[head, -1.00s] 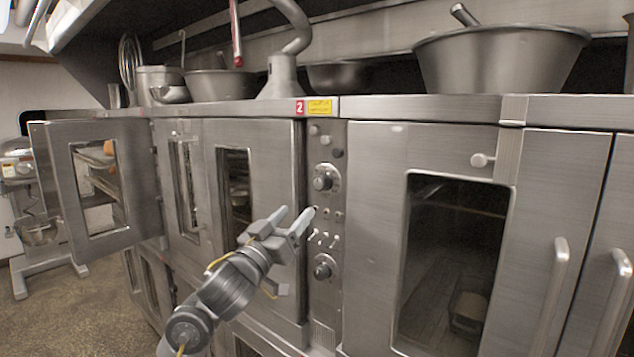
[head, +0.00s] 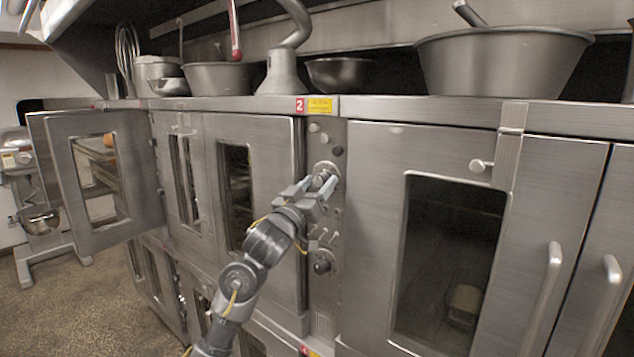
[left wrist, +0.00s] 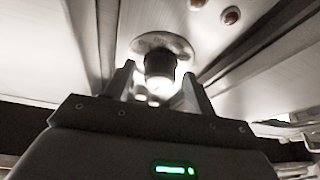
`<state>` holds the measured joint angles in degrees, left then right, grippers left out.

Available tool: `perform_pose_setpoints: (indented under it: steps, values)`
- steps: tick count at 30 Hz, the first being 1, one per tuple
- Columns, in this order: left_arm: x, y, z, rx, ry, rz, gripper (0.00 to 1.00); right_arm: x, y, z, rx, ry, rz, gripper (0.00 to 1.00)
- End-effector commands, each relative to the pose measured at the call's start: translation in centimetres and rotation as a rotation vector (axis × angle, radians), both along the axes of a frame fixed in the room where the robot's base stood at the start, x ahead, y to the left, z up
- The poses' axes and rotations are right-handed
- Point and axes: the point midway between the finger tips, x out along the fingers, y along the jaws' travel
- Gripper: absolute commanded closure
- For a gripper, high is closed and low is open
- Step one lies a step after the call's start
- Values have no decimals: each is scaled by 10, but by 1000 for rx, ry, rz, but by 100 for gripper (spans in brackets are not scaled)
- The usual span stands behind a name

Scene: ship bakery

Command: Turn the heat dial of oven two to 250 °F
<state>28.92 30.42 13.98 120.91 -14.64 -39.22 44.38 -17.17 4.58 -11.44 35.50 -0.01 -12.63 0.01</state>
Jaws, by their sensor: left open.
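Oven two carries a red label with a 2 (head: 300,105) above its narrow control panel (head: 326,262). The panel has an upper round dial (head: 326,168) and a lower dial (head: 322,264). My left gripper (head: 319,187) is at the upper dial, its fingers open. In the left wrist view the dark knob of that dial (left wrist: 160,63) stands between the two fingertips, in front of its round plate; I cannot tell whether they touch it. The dial's markings and pointer cannot be read. My right gripper is not in view.
Small knobs and switches (head: 333,236) sit between the dials. An oven door (head: 100,185) stands open at the left. The door right of the panel (head: 375,230) is closed. Bowls (head: 500,65) stand on top.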

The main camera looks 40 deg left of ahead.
Motion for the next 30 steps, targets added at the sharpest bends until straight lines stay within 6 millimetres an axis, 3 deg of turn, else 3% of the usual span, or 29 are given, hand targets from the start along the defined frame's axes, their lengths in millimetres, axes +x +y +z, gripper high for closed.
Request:
perform_pose_setpoints:
  steps: [7, 17, 30]
  values:
    - [0, 0, 0, 0, 0, 0, 44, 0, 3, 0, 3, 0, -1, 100]
    - [0, 0, 0, 0, 0, 0, 88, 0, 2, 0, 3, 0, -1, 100]
    - [0, 1, 0, 58, 1, 2, 88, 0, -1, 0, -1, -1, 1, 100]
